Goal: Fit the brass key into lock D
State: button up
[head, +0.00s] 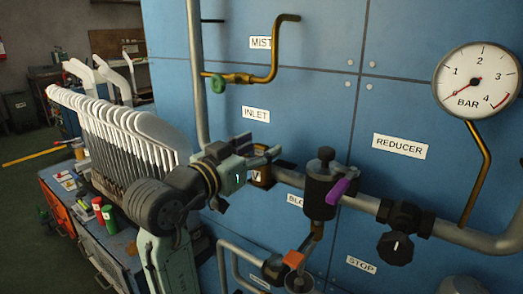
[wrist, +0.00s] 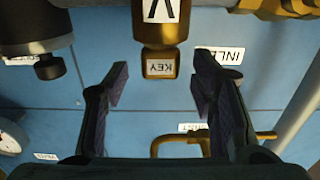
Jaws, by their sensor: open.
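A brass block (wrist: 160,36) with a white letter plate shows between the fingers in the wrist view. A smaller brass part (wrist: 152,66) marked KEY, upside down here, joins it. In the head view the brass piece (head: 262,178) sits at the left end of the grey pipe, partly hidden by my gripper. My gripper (wrist: 161,75) is open, one finger on each side of the KEY part, with gaps on both sides. It also shows in the head view (head: 268,158). I cannot make out a lock marked D.
A black reducer body (head: 321,190) with a purple lever (head: 338,192) stands right of my gripper. A brass pipe with a green knob (head: 218,85) is above. A rack of white sock boards (head: 120,125) stands left, over a bench with red and green canisters.

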jog(key=shift+x, duration=0.85)
jog(key=shift+c, duration=0.2)
grip_shut()
